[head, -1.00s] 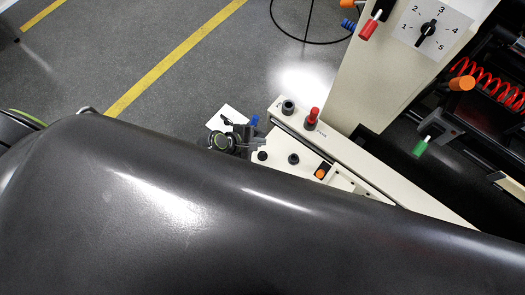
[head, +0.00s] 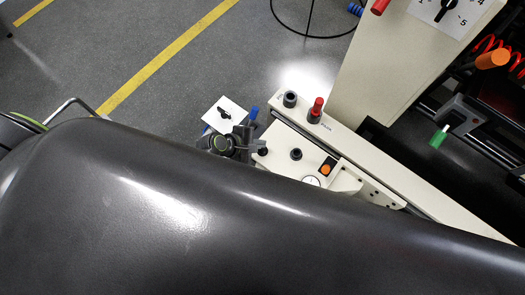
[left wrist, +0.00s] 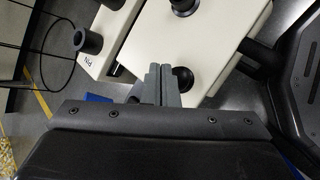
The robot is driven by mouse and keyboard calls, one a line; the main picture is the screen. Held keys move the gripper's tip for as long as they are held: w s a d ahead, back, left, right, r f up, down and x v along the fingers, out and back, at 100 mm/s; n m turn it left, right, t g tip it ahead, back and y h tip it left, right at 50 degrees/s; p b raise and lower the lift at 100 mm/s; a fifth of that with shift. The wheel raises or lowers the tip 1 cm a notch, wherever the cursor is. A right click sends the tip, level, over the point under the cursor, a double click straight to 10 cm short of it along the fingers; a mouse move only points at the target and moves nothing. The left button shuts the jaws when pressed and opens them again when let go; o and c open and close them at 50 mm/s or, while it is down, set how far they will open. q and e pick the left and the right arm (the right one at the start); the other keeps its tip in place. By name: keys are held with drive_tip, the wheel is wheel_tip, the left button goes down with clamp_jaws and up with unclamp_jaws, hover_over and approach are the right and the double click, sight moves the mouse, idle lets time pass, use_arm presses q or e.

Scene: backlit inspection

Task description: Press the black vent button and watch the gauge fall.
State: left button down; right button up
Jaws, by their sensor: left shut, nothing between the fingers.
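A cream panel box (head: 278,139) carries a black round button (head: 263,151) near its left end and another (head: 296,154) further right. I cannot read a vent label on either. A white round gauge (head: 312,181) is partly hidden behind my dark arm; its needle is unreadable. My left gripper (head: 254,142) is shut and empty at the box's left end. In the left wrist view its closed fingers (left wrist: 159,70) overlap the edge of a black button (left wrist: 183,79); I cannot tell whether they touch. A second black button (left wrist: 184,6) shows at the top.
A cream rail behind the box bears a black knob (head: 290,99) and a red knob (head: 316,110). An orange switch (head: 324,170) sits near the gauge. A cream cabinet (head: 385,75) stands right, beside a green handle (head: 438,138). Open floor with yellow lines lies left.

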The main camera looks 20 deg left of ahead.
use_arm(q)
drive_tip(key=shift+f+b, duration=0.3)
drive_tip(key=shift+f, duration=0.45)
use_arm(e)
drive_tip(key=shift+w+d+f, duration=0.15)
drive_tip(key=shift+w+f, duration=0.2)
drive_tip(key=shift+w, duration=0.05)
drive_tip(key=shift+s, duration=0.2)
idle(0.7)
use_arm(q)
drive_tip(key=shift+f, duration=0.15)
drive_tip(key=shift+f, duration=0.3)
use_arm(e)
drive_tip(key=shift+f, duration=0.1)
use_arm(q)
drive_tip(key=shift+f, duration=0.35)
use_arm(e)
drive_tip(key=shift+w+f, duration=0.15)
idle(0.6)
use_arm(q)
drive_tip(key=shift+r, duration=0.1)
drive_tip(key=shift+r+p, duration=0.7)
drive_tip(key=shift+p, duration=0.1)
use_arm(e)
wheel_tip(320, 180, up, 2)
